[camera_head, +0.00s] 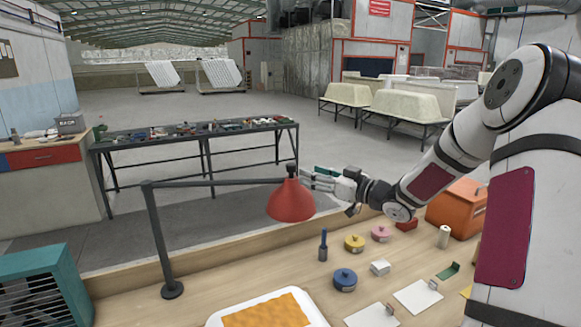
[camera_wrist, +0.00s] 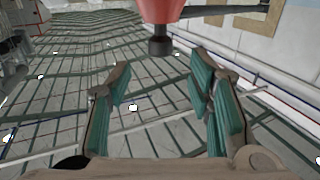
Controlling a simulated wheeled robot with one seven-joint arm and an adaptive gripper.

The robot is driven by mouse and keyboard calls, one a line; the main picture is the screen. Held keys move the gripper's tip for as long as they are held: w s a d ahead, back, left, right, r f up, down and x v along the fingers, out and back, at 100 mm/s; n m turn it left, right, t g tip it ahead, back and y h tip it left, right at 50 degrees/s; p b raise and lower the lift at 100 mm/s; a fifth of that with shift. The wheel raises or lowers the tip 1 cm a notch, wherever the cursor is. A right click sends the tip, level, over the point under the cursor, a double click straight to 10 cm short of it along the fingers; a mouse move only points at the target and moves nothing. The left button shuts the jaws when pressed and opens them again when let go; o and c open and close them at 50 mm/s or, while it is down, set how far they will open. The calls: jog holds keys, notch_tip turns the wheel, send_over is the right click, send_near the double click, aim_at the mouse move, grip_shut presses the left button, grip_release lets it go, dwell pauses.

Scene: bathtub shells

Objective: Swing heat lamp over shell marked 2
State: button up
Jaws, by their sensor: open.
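The heat lamp has a red cone shade (camera_head: 291,201) hanging from a dark arm (camera_head: 215,183) on a post (camera_head: 160,240) at the bench's left. A dark knob tops the shade; the wrist view also shows the red shade (camera_wrist: 162,9) and knob (camera_wrist: 160,46). My gripper (camera_head: 309,178) is just right of the knob, fingers towards it. In the wrist view my gripper (camera_wrist: 158,80) is open and empty, with the knob ahead between its fingertips. Pale tub shells (camera_head: 405,105) stand on frames at the back right. I can read no number 2 on any shell.
The wooden bench holds a white tray with an orange sheet (camera_head: 265,312), a blue tin (camera_head: 345,280), a yellow tin (camera_head: 354,243) and a dark upright tool (camera_head: 323,246). A teal box (camera_head: 45,287) stands at left, an orange case (camera_head: 455,207) at right.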

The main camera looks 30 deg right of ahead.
aim_at(291, 164)
jog(key=x, duration=0.8)
jog(key=shift+w+a, duration=0.2)
jog(key=shift+w, duration=0.15)
jog(key=shift+c, duration=0.2)
grip_shut()
